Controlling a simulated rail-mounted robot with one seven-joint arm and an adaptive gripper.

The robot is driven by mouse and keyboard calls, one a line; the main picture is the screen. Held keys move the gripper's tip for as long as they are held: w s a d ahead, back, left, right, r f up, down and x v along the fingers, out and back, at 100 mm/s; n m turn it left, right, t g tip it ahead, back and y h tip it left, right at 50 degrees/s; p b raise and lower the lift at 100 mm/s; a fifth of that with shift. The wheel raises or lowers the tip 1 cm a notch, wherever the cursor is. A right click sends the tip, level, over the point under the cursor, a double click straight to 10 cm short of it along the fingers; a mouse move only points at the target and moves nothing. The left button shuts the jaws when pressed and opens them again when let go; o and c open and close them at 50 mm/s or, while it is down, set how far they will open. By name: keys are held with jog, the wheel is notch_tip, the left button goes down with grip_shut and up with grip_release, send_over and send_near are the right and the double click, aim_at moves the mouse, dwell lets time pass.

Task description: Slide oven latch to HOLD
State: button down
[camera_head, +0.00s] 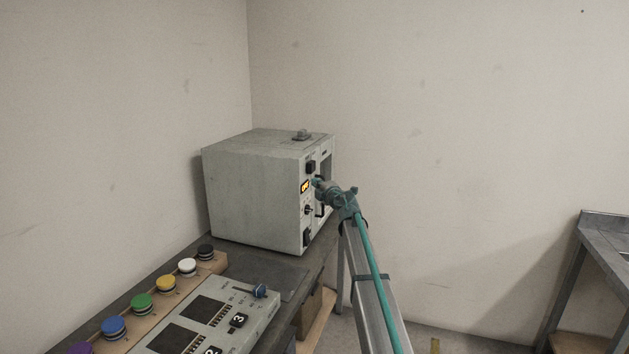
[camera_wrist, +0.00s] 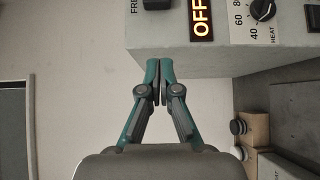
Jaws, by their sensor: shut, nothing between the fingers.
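The oven is a grey box (camera_head: 250,185) on the bench in the head view. Its front carries a lit OFF display (camera_head: 305,187), also in the wrist view (camera_wrist: 202,20). A black block (camera_head: 310,167) above the display looks like the latch. In the wrist view it shows only in part at the top edge (camera_wrist: 157,4), beside a cut-off label reading "FRE". My gripper (camera_head: 318,183) is at the oven front near the display. In the wrist view its shut, empty fingertips (camera_wrist: 159,82) are just below the panel's edge, apart from the block. The HOLD mark is not visible.
A heat dial (camera_wrist: 262,9) sits beside the display. A control box (camera_head: 215,310) and a row of coloured buttons (camera_head: 142,303) lie on the bench before the oven. A metal table (camera_head: 605,232) stands at far right. The space right of the oven is open.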

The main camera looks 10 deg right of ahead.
jog(key=p, duration=0.2)
send_near(307, 169)
jog(key=w+a, duration=0.1)
jog(key=a, duration=0.1)
jog(key=w+a, duration=0.2)
jog(key=shift+w+d, duration=0.75)
jog(key=shift+w, duration=0.35)
jog(key=shift+w+d, duration=0.25)
jog(key=shift+w, duration=0.15)
